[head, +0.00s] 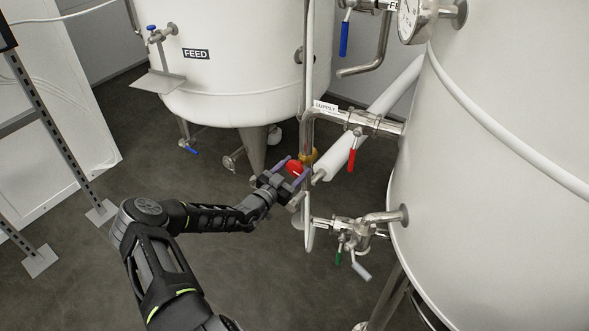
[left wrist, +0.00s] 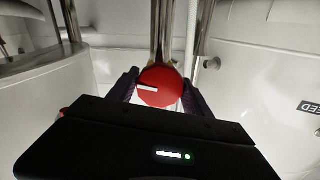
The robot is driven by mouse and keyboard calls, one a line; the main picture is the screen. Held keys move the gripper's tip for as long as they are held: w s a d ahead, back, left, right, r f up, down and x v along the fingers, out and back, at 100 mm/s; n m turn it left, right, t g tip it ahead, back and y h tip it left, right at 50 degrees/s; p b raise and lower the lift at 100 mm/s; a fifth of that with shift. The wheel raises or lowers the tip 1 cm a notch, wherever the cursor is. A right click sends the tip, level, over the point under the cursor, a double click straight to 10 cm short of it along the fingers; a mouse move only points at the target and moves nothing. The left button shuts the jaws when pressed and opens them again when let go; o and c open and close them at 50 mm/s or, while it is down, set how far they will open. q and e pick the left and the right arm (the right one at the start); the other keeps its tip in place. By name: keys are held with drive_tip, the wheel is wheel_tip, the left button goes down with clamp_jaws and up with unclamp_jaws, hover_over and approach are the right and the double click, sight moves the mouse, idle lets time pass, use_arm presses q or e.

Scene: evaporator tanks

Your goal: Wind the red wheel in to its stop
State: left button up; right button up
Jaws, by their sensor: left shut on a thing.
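The red wheel (head: 294,168) is a small round knob on the pipework between the two white tanks. In the left wrist view the red wheel (left wrist: 160,88) shows face on, with a white mark pointing left from near its middle. My left gripper (head: 288,172) reaches it from the left and is shut on it, with one dark finger on each side of the rim. The fingers also show in the left wrist view (left wrist: 162,93). A yellow valve body (head: 308,156) sits just behind the wheel. My right gripper is in neither view.
A pipe labelled SUPPLY (head: 335,114) with a red lever (head: 351,160) runs above right of the wheel. Below right are a green-handled valve (head: 339,257) and the large right tank (head: 500,180). The FEED tank (head: 235,75) stands behind.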

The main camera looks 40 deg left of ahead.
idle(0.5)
use_arm(q)
drive_tip(key=o, duration=1.4)
drive_tip(key=shift+c, duration=0.2)
drive_tip(key=shift+s, duration=0.1)
drive_tip(key=s, duration=0.7)
drive_tip(key=shift+s, duration=0.3)
